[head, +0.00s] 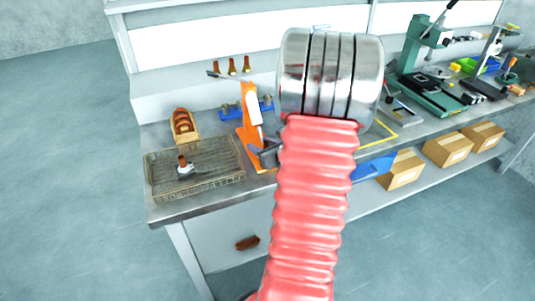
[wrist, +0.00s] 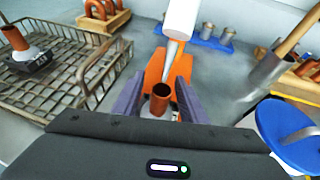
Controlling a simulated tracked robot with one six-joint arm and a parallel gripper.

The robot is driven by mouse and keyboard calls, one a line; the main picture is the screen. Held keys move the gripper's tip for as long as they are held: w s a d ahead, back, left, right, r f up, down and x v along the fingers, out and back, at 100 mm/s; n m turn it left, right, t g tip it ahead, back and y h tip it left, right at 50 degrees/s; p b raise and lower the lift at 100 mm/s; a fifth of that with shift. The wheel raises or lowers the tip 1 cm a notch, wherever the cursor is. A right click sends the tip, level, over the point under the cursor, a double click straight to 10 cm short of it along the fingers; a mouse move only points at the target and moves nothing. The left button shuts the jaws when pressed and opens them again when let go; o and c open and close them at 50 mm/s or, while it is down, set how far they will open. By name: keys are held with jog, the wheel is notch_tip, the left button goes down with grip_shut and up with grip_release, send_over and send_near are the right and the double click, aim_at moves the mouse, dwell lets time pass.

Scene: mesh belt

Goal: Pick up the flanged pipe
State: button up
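A copper pipe (wrist: 160,101) with a pale flange at its foot stands upright on an orange base, below a white nozzle. My gripper (wrist: 158,92) is open, with a dark finger on each side of this pipe. Gaps show between the pipe and both fingers, so it does not look gripped. In the head view my gripper (head: 268,152) is small and partly hidden by my arm, at the orange stand (head: 247,118); the pipe there cannot be made out.
A wooden holder with copper rings (head: 184,124) stands behind the basket. A blue rack (head: 240,112) lies behind the orange stand. In the wrist view, a blue round object (wrist: 285,130) and a wooden-handled tool (wrist: 295,35) are at right. A green press (head: 412,60) stands farther right.

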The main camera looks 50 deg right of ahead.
jog(key=shift+c, duration=0.3)
grip_shut()
dwell(0.3)
